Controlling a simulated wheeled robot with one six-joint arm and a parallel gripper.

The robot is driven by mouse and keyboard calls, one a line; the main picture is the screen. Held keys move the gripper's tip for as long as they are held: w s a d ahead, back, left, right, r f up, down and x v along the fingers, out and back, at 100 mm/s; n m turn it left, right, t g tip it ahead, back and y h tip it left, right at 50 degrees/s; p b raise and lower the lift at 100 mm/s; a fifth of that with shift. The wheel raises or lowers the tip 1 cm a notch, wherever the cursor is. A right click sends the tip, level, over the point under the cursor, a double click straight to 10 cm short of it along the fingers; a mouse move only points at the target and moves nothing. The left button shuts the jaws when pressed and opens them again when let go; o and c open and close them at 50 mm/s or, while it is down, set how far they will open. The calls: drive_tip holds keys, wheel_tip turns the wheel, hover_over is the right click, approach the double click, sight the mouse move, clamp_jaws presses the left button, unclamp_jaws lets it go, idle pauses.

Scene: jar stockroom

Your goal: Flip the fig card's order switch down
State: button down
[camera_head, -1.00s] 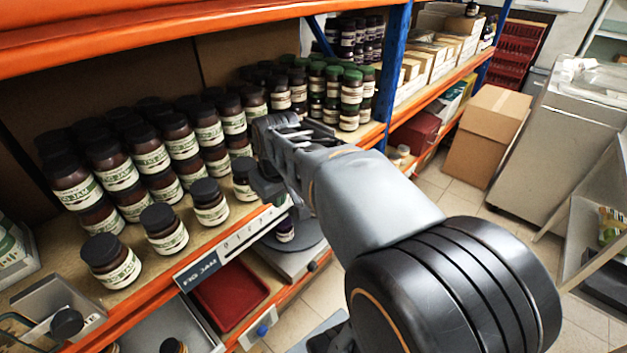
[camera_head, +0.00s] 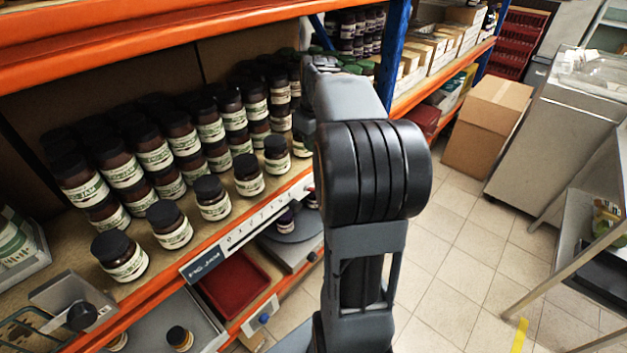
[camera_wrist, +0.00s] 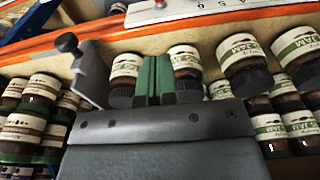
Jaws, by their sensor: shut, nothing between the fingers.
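The dark fig jam card (camera_head: 205,264) is on the orange shelf edge in the head view, with a pale strip of small marks (camera_head: 250,226) running right from it. A small red part shows at the strip's right end (camera_head: 310,188), close to my arm. In the wrist view, which looks upside down, a pale plate with letters (camera_wrist: 205,10) lies along the top edge, with a red part (camera_wrist: 160,3) cut off by the frame. I cannot tell the switch's position. My gripper (camera_wrist: 155,82) has its green fingers together, empty, in front of jars; in the head view my arm hides it.
Several fig jam jars (camera_head: 170,224) stand in rows on the shelf, the front ones close to the orange edge (camera_head: 150,300). A red tray (camera_head: 232,282) sits below. A cardboard box (camera_head: 487,130) stands on the floor at right. The tiled floor between is clear.

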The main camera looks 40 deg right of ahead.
hover_over(312, 188)
drive_tip(key=w, duration=0.1)
drive_tip(key=f, duration=0.9)
drive_tip(key=shift+a+p, duration=0.2)
drive_tip(key=shift+p, duration=0.1)
drive_tip(key=f, duration=0.1)
drive_tip(key=s+f, duration=0.1)
drive_tip(key=shift+d+f, duration=0.15)
drive_tip(key=shift+f, duration=0.2)
drive_tip(key=shift+s+f+p, duration=0.3)
drive_tip(key=shift+f, duration=0.25)
